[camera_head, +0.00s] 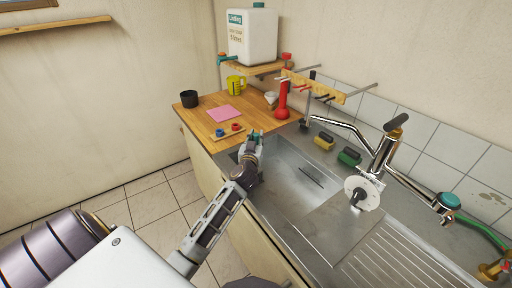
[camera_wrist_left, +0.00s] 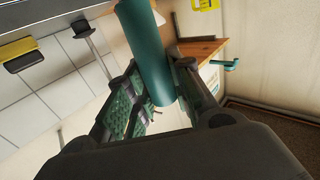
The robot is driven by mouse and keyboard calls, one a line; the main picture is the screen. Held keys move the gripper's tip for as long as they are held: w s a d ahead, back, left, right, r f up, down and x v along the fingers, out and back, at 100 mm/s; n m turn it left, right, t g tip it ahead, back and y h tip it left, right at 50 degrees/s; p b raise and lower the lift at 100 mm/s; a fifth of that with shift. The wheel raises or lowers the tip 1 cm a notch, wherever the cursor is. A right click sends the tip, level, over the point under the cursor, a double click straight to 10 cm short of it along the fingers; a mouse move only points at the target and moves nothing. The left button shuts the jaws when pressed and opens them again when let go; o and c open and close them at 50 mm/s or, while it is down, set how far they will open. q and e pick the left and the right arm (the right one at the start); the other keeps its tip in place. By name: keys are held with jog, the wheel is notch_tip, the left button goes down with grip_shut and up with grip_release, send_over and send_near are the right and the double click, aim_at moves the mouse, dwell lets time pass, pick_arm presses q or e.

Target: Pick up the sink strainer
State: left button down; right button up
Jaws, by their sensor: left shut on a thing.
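My left gripper (camera_head: 251,147) is over the near left corner of the sink. It is shut on a teal cylinder (camera_wrist_left: 148,50), which stands out between the fingers in the left wrist view. In the head view only a small teal part of it shows at the fingertips. I cannot tell whether this cylinder belongs to a sink strainer. A pale round disc with a dark knob (camera_head: 362,193), strainer-like in shape, is at the sink's right side below the tap, apart from my gripper. My right gripper is not in view.
The steel sink (camera_head: 300,170) has a drainboard on its right. The tap (camera_head: 384,150) stands behind it. A yellow sponge (camera_head: 324,141) and a green one (camera_head: 349,157) lie at the back edge. A red plunger-like tool (camera_head: 283,101) stands on the wooden counter (camera_head: 199,117).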

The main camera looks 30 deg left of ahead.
pick_arm(q)
jog(key=shift+r+p, duration=0.4)
jog(key=shift+r, duration=0.9)
notch_tip(320, 180, up, 6)
jog(key=shift+f+p, duration=0.2)
jog(key=shift+p, duration=0.6)
jog(key=shift+r, duration=0.9)
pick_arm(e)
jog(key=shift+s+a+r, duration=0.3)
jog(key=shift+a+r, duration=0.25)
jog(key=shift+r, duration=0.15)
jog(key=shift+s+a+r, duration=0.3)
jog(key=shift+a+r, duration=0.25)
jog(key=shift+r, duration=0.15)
